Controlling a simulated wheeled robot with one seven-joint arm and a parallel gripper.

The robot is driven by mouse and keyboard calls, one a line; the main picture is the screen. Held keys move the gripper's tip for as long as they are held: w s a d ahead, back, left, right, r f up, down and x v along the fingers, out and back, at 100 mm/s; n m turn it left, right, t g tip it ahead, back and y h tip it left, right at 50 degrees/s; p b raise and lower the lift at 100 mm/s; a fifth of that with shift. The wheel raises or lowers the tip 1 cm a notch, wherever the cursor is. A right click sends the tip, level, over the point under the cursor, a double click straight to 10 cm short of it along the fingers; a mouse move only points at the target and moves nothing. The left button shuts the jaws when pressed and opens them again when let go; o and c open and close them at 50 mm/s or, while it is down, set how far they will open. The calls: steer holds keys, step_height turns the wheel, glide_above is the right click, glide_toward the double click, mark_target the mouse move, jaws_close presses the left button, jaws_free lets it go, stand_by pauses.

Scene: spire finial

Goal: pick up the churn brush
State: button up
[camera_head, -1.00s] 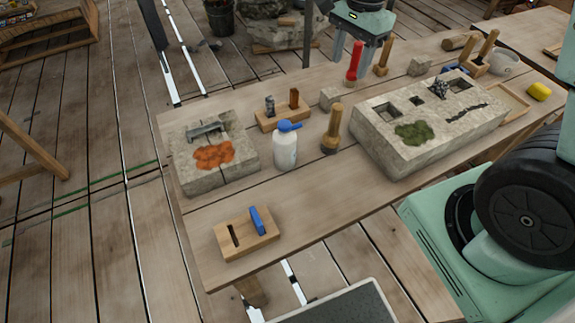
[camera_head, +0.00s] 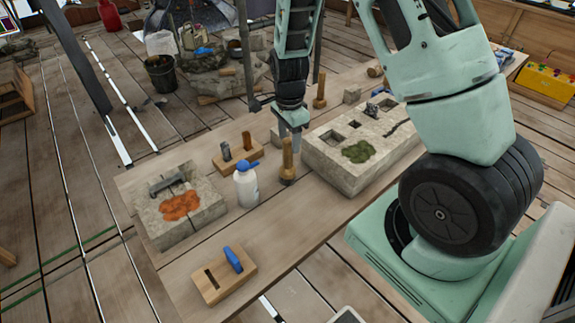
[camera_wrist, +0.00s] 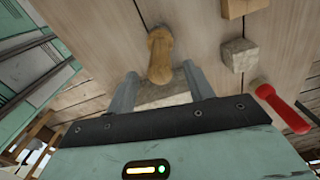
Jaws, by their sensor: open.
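The churn brush, as I take it, is the upright wooden-handled brush (camera_head: 288,163) on the bench, between the white bottle and the large stone block. In the wrist view its rounded handle (camera_wrist: 160,50) appears centred between my fingers, with its near end around the fingertips. My gripper (camera_head: 291,136) hangs above and just behind the brush in the head view. It is open and empty, and its two fingers also show in the wrist view (camera_wrist: 160,69). I cannot tell whether a finger touches the handle. The brush's lower end is hidden in the wrist view.
A white bottle with a blue cap (camera_head: 246,186) stands close left of the brush. The large stone block (camera_head: 345,175) is close on the right. A small stone cube (camera_wrist: 238,55) and a red-handled tool (camera_wrist: 282,108) are near my gripper.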

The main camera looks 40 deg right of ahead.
mark_target(288, 152)
steer(key=shift+a+f+p, duration=0.15)
steer(key=shift+f+p, duration=0.9)
steer(key=shift+f, duration=1.75)
jaws_close()
